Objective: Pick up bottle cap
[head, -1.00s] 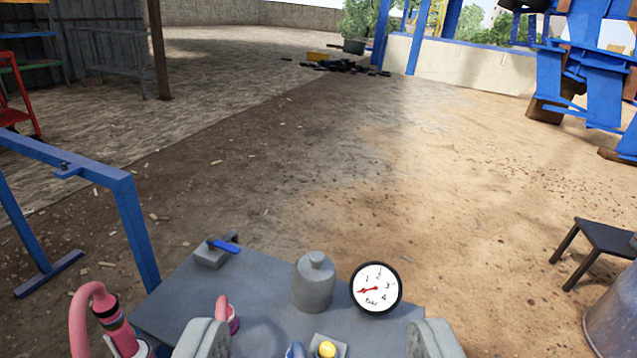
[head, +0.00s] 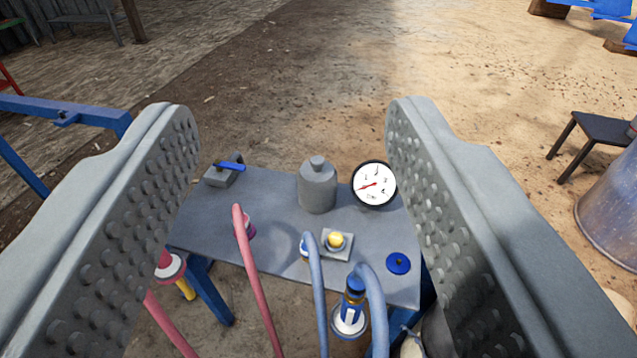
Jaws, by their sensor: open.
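A grey bottle (head: 318,190) stands upright on a grey metal table (head: 275,225) ahead of me, with a small grey cap (head: 317,163) on its top. My gripper (head: 291,135) is wide open and empty. Its two studded grey fingers frame the table from left and right. The bottle and cap appear between the fingers in the picture, and nothing touches them. A flat blue disc (head: 398,263) with a small dark centre lies at the table's right front; I cannot tell whether it is a cap or a knob.
A pressure gauge (head: 374,184) stands right of the bottle. A yellow button (head: 336,240) and red and blue hoses (head: 318,290) occupy the front. A dark stool (head: 597,130) and metal drum (head: 610,218) are at right.

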